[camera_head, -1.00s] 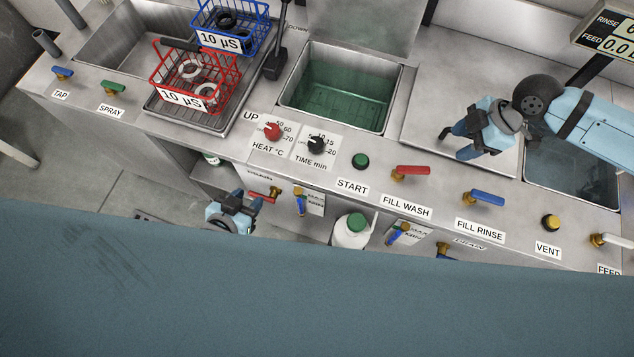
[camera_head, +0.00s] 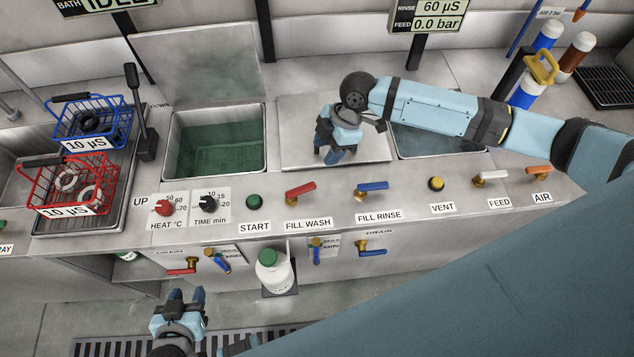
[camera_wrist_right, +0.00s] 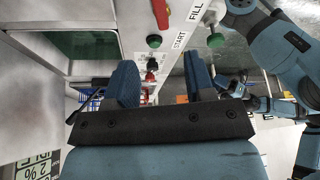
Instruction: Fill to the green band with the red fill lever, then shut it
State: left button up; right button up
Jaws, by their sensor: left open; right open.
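The red FILL WASH lever (camera_head: 300,190) lies on the counter front, its handle pointing right. It also shows in the right wrist view (camera_wrist_right: 160,13). The wash tank (camera_head: 215,117) behind it holds green liquid; I cannot make out a green band. My left gripper (camera_head: 186,296) is open and empty, low before the cabinet.
The blue FILL RINSE lever (camera_head: 372,187) is right of the red one, the START button (camera_head: 254,201) left. A lower red drain lever (camera_head: 183,267) is just above my left gripper. A white bottle (camera_head: 273,275) stands below. Red and blue baskets (camera_head: 70,190) are at left.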

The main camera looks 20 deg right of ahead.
jog(key=p, duration=0.2)
send_near(305, 187)
jog(key=x, duration=0.7)
jog(key=shift+a+f, duration=0.15)
jog(key=shift+f, duration=0.1)
jog(key=shift+a+f, duration=0.2)
jog(key=shift+f, duration=0.3)
grip_shut()
